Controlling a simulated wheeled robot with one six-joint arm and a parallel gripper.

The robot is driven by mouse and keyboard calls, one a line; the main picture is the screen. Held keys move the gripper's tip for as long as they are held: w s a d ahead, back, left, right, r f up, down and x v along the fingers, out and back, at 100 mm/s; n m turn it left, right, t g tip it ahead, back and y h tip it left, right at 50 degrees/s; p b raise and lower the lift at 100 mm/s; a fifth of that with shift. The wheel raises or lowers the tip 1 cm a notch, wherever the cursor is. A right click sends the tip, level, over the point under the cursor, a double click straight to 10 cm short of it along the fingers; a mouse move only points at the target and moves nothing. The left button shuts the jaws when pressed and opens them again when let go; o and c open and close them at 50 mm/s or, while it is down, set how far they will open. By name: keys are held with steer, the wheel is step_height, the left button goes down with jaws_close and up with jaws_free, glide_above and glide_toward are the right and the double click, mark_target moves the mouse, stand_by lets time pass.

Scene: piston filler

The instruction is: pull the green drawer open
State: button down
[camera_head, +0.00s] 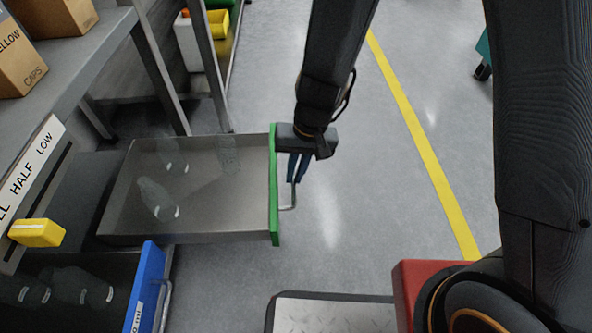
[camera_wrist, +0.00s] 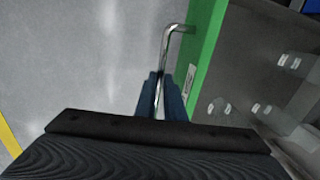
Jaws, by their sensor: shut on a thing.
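The green drawer (camera_head: 274,190) stands well out from the bench, with its grey tray open to view. Several clear bottles (camera_head: 158,199) lie inside it. Its metal bar handle (camera_head: 293,200) is on the green front, on the right side. My gripper (camera_head: 297,168) is at the handle, with its blue fingers shut on the bar. In the wrist view, the fingers (camera_wrist: 162,98) close around the handle (camera_wrist: 165,50) beside the green front (camera_wrist: 204,45). The far end of the handle is hidden by my gripper.
A blue-fronted drawer (camera_head: 143,288) with bottles sits partly open at lower left. A yellow block (camera_head: 37,233) is at the bench edge. Cardboard boxes (camera_head: 58,15) stand on the bench. Clear floor with a yellow line (camera_head: 420,130) lies to the right.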

steer(key=shift+d, duration=0.1)
steer(key=c, duration=1.8)
jaws_free()
steer(key=shift+c, duration=0.2)
step_height(320, 180, up, 8)
steer(key=d+p, duration=0.1)
steer(key=p, duration=0.4)
steer(key=shift+d+f, duration=0.15)
steer(key=shift+d, duration=0.05)
steer(key=shift+w, duration=0.1)
